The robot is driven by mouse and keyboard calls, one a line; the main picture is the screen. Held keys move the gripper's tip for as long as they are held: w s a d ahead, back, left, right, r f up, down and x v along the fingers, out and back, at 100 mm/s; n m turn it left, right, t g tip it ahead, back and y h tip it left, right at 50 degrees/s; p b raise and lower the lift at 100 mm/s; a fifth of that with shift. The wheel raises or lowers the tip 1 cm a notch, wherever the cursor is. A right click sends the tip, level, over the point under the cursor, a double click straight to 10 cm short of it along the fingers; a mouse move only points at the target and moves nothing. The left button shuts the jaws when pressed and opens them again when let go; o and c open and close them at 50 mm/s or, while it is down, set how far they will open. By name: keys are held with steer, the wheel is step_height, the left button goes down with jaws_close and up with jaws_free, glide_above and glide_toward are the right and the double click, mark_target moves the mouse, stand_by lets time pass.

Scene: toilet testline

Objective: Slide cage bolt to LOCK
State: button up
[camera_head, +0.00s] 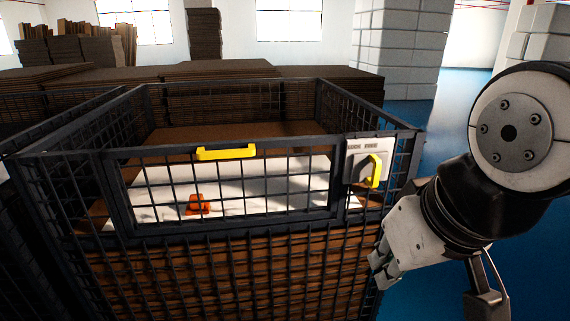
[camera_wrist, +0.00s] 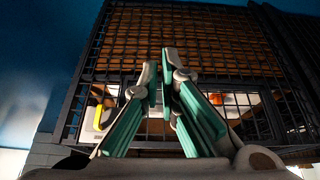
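The cage bolt (camera_head: 376,171) has a yellow handle on a pale plate (camera_head: 354,160) at the cage's upper right front. The plate reads LOCK at left and FREE at right, and the handle is on the FREE side. The handle also shows at the left of the wrist view (camera_wrist: 98,116). My gripper (camera_head: 380,272) is in front of the cage, below the plate and apart from the handle. In the wrist view, its green-sided fingers (camera_wrist: 160,68) have their tips almost together, with nothing held between them.
An orange cone-like object (camera_head: 198,204) lies inside on a white sheet. Brown board stacks (camera_head: 215,70) stand behind. Blue floor (camera_head: 408,114) is clear to the right.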

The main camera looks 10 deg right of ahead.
steer(key=o, duration=0.4)
steer(key=shift+a+f, duration=0.1)
steer(key=shift+f, duration=0.2)
steer(key=shift+o, duration=0.5)
steer(key=f+m, duration=0.1)
steer(key=w+a+f+m+g+y+b, duration=0.1)
steer(key=f+m+y+b, duration=0.1)
steer(key=shift+w+a+f+g, duration=0.25)
steer(key=shift+w+a+g, duration=0.1)
steer(key=shift+w+g, duration=0.05)
steer(key=w+f+m+t+y+b, duration=0.1)
steer(key=w+f+m+y+b, duration=0.2)
steer(key=w+m, duration=0.4)
steer(key=w+f+m+t+y+b, duration=0.1)
steer(key=w+m+t+y+b, duration=0.1)
steer(key=w+m+y, duration=0.4)
steer(key=m+t+h+b, duration=0.5)
steer(key=m+t+h, duration=0.45)
steer(key=m, duration=0.85)
glide_toward(375, 181)
steer(key=shift+t+y, duration=0.65)
steer(key=shift+t, duration=0.3)
steer(key=w, duration=1)
steer(key=shift+w+a+r, duration=0.2)
steer(key=shift+w+a, duration=0.05)
steer(key=shift+w, duration=0.05)
